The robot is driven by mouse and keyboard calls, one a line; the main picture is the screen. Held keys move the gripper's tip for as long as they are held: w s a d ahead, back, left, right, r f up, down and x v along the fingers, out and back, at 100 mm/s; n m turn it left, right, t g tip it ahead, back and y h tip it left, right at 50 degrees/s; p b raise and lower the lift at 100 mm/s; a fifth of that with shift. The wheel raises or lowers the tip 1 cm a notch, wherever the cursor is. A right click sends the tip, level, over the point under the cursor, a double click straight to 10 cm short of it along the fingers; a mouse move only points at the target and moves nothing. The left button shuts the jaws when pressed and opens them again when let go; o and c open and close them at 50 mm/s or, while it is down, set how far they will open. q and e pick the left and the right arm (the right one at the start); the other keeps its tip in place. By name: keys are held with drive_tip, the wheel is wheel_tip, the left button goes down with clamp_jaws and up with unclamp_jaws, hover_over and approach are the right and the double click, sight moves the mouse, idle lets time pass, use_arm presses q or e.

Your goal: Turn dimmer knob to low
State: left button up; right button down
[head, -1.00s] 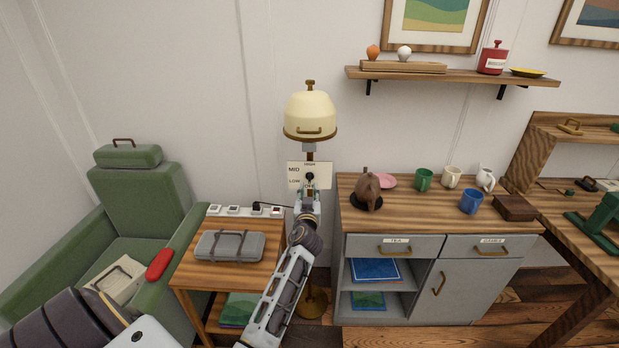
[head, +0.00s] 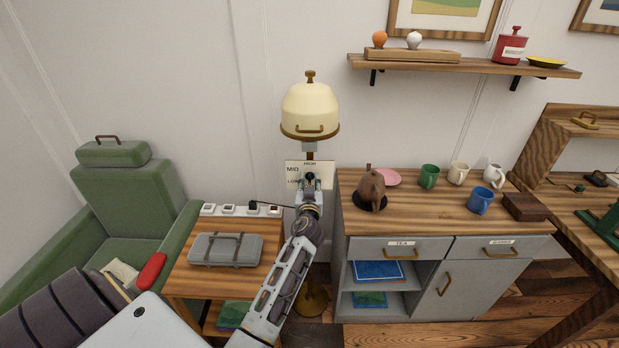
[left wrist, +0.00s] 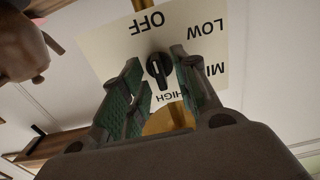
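The black dimmer knob (left wrist: 159,68) is at the plate's middle. In the left wrist view the plate appears upside down, with OFF, LOW, MID and HIGH around the knob. My left gripper (head: 309,187) is open in front of the plate, its green-padded fingers on either side of the knob with visible gaps. It hides the lower plate in the head view. My right gripper is out of view.
A wooden side table (head: 190,284) with a grey case (head: 226,250) and a power strip (head: 240,210) stands left of the lamp. A green armchair (head: 135,205) is farther left. A cabinet (head: 440,222) with a brown teapot (head: 371,188) and mugs stands close on the right.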

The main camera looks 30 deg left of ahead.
use_arm(q)
drive_tip(key=shift+w+a, duration=0.2)
drive_tip(key=shift+w, duration=0.1)
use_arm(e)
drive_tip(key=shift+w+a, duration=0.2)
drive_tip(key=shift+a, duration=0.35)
use_arm(q)
drive_tip(key=shift+r, duration=0.1)
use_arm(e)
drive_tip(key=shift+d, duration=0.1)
use_arm(q)
clamp_jaws()
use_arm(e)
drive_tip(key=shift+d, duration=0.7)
